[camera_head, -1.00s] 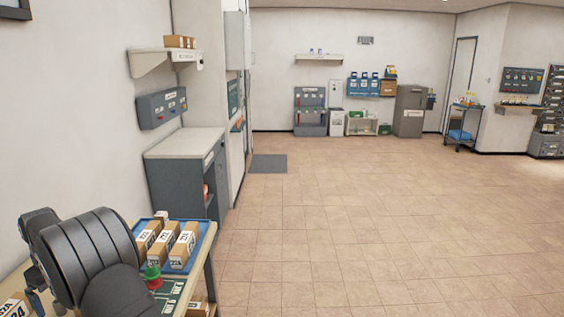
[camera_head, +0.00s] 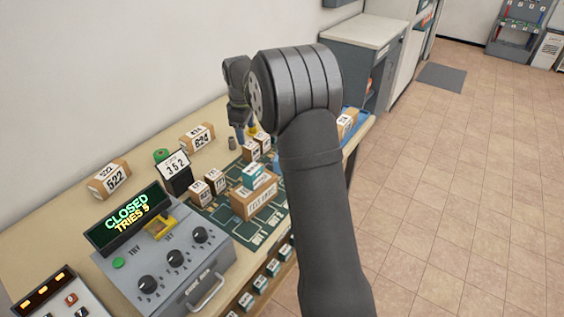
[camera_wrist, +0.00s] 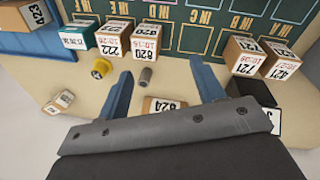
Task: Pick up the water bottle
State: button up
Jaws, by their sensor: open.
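I cannot make out a water bottle in either current view. My gripper (camera_wrist: 161,72) is open and empty in the wrist view, its two blue fingers apart above the pale worktable (camera_wrist: 115,112). A small grey cylinder (camera_wrist: 147,77) stands between and beyond the fingertips, and a yellow round piece (camera_wrist: 101,69) is left of them. A carton marked 824 (camera_wrist: 165,104) lies between the fingers, close to the gripper body. In the head view my gripper (camera_head: 245,134) is small and partly hidden behind my own arm, over the table's back part.
A grey console (camera_head: 165,255) with a "CLOSED TRIES 5" display stands at the table's front left. Several cartons, including one marked 522 (camera_head: 109,180), and a green sorting mat (camera_head: 215,215) cover the table. A grey cabinet (camera_head: 355,65) stands beyond.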

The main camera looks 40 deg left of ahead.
jog(key=s+d+r+n+t, duration=0.1)
jog(key=d+r+n+t, duration=0.2)
jog(key=d+n, duration=1.05)
jog(key=w+a+f+n, duration=0.1)
jog(key=f, duration=0.2)
jog(key=w+a+f+n, duration=0.1)
jog(key=w+f, duration=0.1)
jog(key=f, duration=0.2)
jog(key=w+a+f+n, duration=0.1)
jog(key=a+f, duration=0.1)
jog(key=f, duration=0.2)
jog(key=shift+w+a, duration=0.1)
jog(key=shift+w, duration=0.1)
jog(key=shift+d+x, duration=0.2)
jog(key=shift+x, duration=2.35)
jog(key=shift+d, duration=0.15)
jog(key=c, duration=1.1)
